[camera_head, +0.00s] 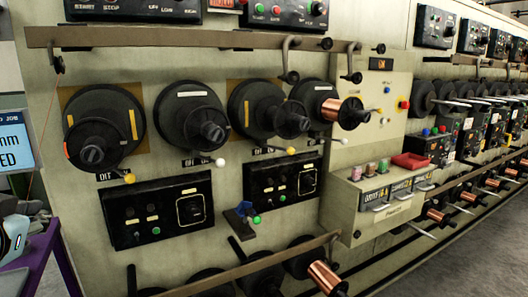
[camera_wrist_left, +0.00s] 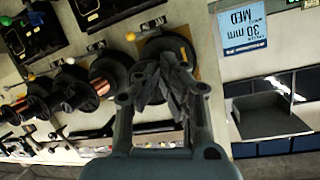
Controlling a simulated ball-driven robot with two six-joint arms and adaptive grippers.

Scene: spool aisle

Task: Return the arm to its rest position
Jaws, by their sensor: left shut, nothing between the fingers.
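My left gripper (camera_wrist_left: 168,80) reaches up the middle of the left wrist view. Its dark fingers are together, with nothing held between them. In the wrist view a black spool (camera_wrist_left: 160,48) on the machine panel lies behind the fingertips; I cannot tell how far apart they are. In the head view a pale grey-blue part, likely of my left arm, shows at the lower left edge; the fingertips there are not clear. My right gripper is in neither view.
A machine panel with several black spools (camera_head: 190,115) and control boxes (camera_head: 160,208) fills the head view. A rail (camera_head: 180,37) runs above. A purple stand (camera_head: 45,255) and a screen (camera_head: 15,140) are at left. Grey floor (camera_head: 470,255) is open at lower right.

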